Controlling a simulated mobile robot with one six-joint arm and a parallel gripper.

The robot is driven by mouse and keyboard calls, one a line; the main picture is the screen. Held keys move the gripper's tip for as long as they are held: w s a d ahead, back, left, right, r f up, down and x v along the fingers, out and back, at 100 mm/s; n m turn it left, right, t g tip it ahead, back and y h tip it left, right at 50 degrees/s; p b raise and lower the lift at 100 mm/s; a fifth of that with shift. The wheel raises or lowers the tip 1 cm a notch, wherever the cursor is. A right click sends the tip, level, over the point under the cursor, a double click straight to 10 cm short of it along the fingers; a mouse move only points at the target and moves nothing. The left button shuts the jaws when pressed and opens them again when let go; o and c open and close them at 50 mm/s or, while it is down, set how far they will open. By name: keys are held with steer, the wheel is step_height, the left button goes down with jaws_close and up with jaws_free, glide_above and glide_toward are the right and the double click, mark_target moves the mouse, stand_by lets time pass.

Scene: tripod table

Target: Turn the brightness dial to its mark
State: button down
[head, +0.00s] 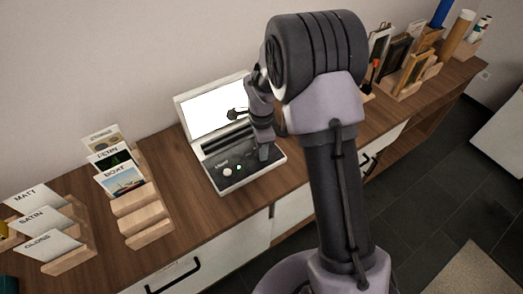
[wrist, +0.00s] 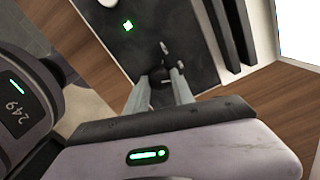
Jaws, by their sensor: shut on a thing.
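The device with the dials (head: 214,159) is a white box with a bright screen (head: 213,107) at its back and a dark control panel (head: 241,175) at its front. My gripper (head: 264,155) reaches down onto the right part of the panel. In the wrist view, my gripper's fingers (wrist: 159,85) are closed on a small dark knob (wrist: 160,73), taken to be the brightness dial. The fingers hide most of it, and I cannot make out its mark. A round white knob (head: 227,172) and a green light (head: 239,167) sit to the left on the panel.
Wooden card holders (head: 146,214) with picture cards stand left of the device, with paper sample cards (head: 45,220) farther left. Holders with frames and tubes (head: 410,65) stand at the right. The wooden top (head: 195,205) is bare before the device.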

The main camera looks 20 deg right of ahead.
steer(key=m+b, duration=0.1)
steer(key=m, duration=0.4)
steer(key=shift+b, duration=0.4)
steer(key=shift+m, duration=0.3)
steer(key=c, duration=1.1)
jaws_free()
steer(key=shift+r, duration=0.15)
step_height(320, 180, up, 17)
steer(key=p, duration=0.6)
steer(key=shift+r+p, duration=0.1)
steer(key=shift+p, duration=0.2)
